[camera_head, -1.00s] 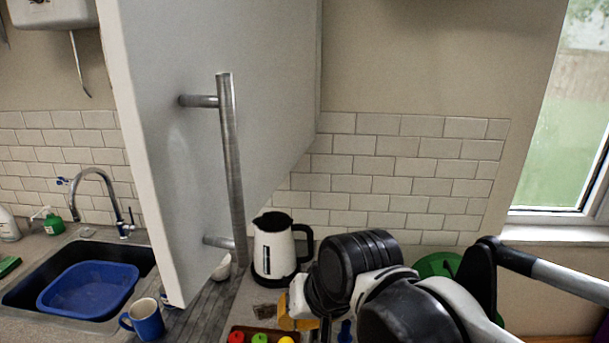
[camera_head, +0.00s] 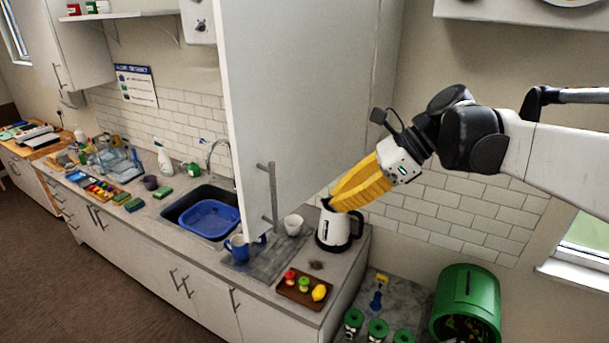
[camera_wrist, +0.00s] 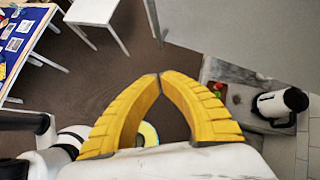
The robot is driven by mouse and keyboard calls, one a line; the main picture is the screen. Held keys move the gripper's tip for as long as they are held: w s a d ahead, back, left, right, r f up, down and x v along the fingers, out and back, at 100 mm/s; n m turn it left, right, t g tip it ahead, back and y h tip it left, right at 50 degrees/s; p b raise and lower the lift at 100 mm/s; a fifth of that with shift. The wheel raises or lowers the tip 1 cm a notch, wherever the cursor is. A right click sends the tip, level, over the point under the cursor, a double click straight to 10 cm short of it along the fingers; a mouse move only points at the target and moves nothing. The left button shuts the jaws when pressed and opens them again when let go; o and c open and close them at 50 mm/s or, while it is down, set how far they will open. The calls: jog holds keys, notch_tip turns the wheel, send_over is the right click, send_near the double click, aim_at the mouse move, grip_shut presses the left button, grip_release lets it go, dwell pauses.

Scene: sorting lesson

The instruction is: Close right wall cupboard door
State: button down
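The right wall cupboard door (camera_head: 295,100) is a tall white panel standing open, out from the tiled wall. Its face with the bar handle (camera_head: 272,195) is turned towards my head camera. The handle is near its lower left, free edge. My gripper (camera_head: 335,205) has yellow fingers and is to the right of the door in the picture, in front of the kettle's top. In the wrist view my gripper (camera_wrist: 159,75) has its fingertips together with nothing between them. A pale grey panel (camera_wrist: 245,25) fills the upper right there; I cannot tell if it is the door. The cupboard inside is hidden.
Below are a white kettle (camera_head: 334,232), a blue mug (camera_head: 237,248), a brown fruit tray (camera_head: 291,292) and a sink with a blue basin (camera_head: 209,219). A green bin (camera_head: 467,303) stands at the lower right. The floor at left is clear.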

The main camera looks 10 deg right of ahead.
jog(key=w+a+f+p, duration=0.2)
jog(key=a+f, duration=0.3)
jog(key=a, duration=0.4)
jog(key=shift+a+f, duration=0.2)
jog(key=shift+f, duration=0.1)
jog(key=shift+w+a, duration=0.1)
jog(key=shift+w, duration=0.05)
